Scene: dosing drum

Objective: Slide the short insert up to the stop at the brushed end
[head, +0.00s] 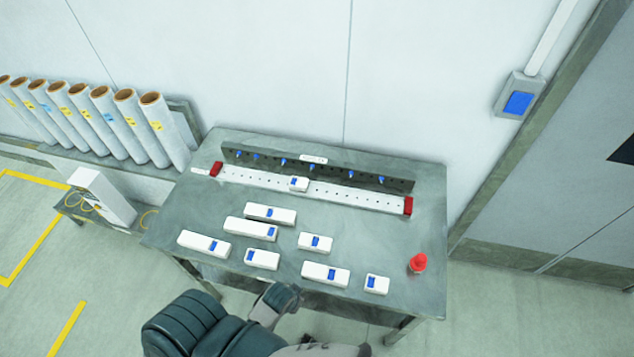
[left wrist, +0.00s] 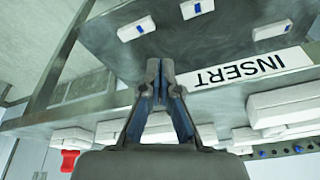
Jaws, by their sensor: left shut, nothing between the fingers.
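A perforated pale rail (head: 345,194) runs along the back of the table, with a red stop at its left end (head: 216,169) and another at its right end (head: 408,206). I cannot tell which end is brushed. My left gripper (head: 283,297) is low by the table's front edge, far from the rail insert. In the left wrist view its fingers (left wrist: 158,65) are shut and empty. My right gripper is not in view.
Several white inserts of differing lengths, one long piece (head: 270,215) among them, lie on the table (head: 385,240) before the rail. A red knob (head: 418,263) stands at right. A dark strip with blue pegs (head: 335,172) backs the rail. A white INSERT label (left wrist: 250,68) shows in the wrist view.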

